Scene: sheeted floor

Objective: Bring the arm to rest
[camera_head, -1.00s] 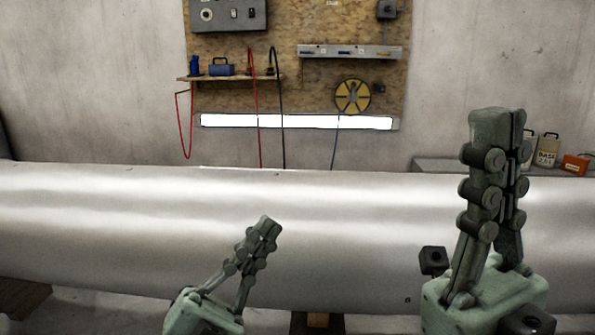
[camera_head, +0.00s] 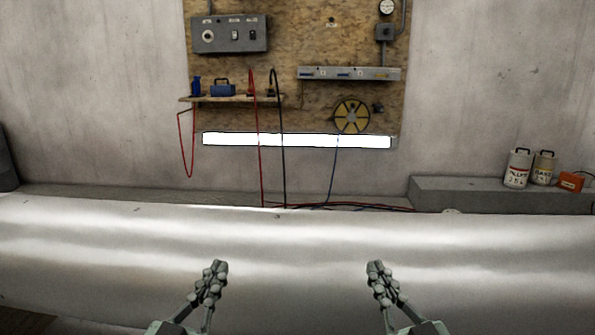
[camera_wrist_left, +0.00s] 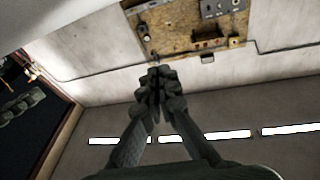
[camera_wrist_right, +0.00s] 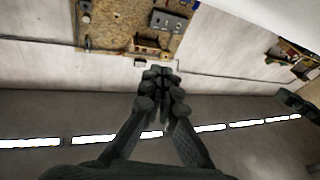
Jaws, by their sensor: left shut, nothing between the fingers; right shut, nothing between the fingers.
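My left gripper (camera_head: 216,268) is shut and empty at the lower middle of the head view, in front of the large silver cylinder. It also shows shut in the left wrist view (camera_wrist_left: 155,74). My right gripper (camera_head: 375,268) is shut and empty a little to the right, at about the same height. It also shows shut in the right wrist view (camera_wrist_right: 160,72). The two grippers stand apart, roughly mirrored, with fingertips pointing up.
A long silver cylinder (camera_head: 290,243) spans the whole width. Behind it, a wooden board (camera_head: 320,100) with a light bar (camera_head: 295,140) hangs on the wall. Cans (camera_head: 518,168) and an orange box (camera_head: 570,181) sit on a grey ledge (camera_head: 450,190) at right.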

